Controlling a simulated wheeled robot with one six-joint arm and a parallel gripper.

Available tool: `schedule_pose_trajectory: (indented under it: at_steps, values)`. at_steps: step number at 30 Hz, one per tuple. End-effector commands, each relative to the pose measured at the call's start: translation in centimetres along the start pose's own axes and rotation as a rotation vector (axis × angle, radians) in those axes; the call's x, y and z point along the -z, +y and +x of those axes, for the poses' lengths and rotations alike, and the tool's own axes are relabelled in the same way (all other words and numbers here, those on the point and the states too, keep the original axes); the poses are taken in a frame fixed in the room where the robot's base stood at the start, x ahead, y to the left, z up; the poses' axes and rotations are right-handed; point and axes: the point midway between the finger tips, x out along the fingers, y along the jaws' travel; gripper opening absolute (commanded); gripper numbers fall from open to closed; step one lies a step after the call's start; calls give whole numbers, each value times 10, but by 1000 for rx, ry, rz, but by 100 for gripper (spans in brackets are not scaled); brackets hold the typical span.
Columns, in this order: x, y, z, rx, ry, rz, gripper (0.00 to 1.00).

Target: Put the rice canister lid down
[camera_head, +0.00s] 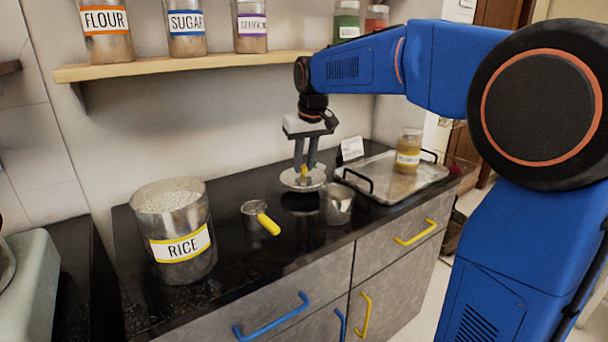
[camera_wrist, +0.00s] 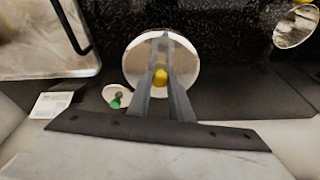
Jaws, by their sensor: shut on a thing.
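My gripper (camera_head: 304,172) is shut on the yellow knob of the round silver rice canister lid (camera_head: 290,180). The lid hangs level a little above the black counter, with its dark reflection below it. In the wrist view the lid (camera_wrist: 135,62) shows under my gripper (camera_wrist: 161,78), with the yellow knob between the fingertips. The rice canister (camera_head: 180,238), clear with a yellow-edged RICE label, stands without a lid at the left of the counter, full of white rice.
A scoop with a yellow handle (camera_head: 268,224) lies right of the canister. A metal tray (camera_head: 425,184) with a yellow jar (camera_head: 408,152) is further right. A small green-knobbed lid (camera_wrist: 116,98) lies near the wall.

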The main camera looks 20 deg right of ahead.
Motion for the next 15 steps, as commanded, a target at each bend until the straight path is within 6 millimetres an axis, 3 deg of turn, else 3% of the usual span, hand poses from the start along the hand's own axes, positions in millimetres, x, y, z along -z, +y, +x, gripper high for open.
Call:
schedule_pose_trajectory:
  at_steps: [9, 15]
  values:
    - [-10, 0, 33, 0, -1, 0, 0]
    - [-10, 0, 34, 0, 1, 0, 0]
